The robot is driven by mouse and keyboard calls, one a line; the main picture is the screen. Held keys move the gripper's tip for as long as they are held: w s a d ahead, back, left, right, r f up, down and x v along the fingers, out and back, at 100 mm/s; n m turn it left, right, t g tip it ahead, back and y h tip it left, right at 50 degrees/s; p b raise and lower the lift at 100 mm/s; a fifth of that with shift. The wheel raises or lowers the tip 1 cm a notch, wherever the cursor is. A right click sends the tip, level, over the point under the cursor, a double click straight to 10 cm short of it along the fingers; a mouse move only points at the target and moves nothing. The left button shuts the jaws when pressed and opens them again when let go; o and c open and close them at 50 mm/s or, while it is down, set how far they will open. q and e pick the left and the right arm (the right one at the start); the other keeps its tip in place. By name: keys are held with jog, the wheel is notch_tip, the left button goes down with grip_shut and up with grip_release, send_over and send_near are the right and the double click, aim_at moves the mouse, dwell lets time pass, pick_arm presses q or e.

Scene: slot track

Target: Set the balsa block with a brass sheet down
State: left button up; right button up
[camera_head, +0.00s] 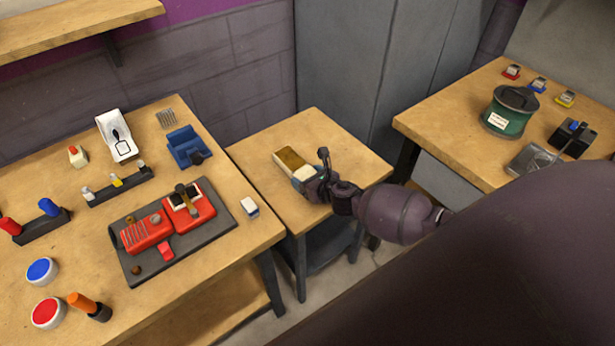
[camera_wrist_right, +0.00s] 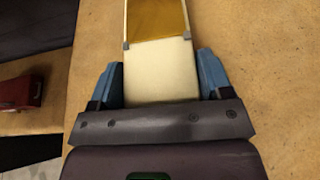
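The balsa block with the brass sheet (camera_head: 289,159) is a pale, long block with a golden plate on top. It lies flat at the small middle table, on or just above its top; I cannot tell which. My right gripper (camera_head: 308,178) has its blue fingers on either side of the block's near end. In the right wrist view the block (camera_wrist_right: 160,75) runs away from between the fingers (camera_wrist_right: 161,80), which appear to touch both its sides. The brass sheet (camera_wrist_right: 155,18) covers its far part. My left gripper is not in view.
The small table (camera_head: 345,150) is otherwise clear. The left bench (camera_head: 215,255) holds a red device (camera_head: 150,232) on a dark plate, a blue holder (camera_head: 187,148) and a small white-blue block (camera_head: 250,207). The right bench (camera_head: 450,135) carries a green pot (camera_head: 507,115).

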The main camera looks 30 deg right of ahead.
jog(key=o, duration=0.3)
jog(key=shift+o, duration=0.2)
jog(key=shift+r, duration=0.1)
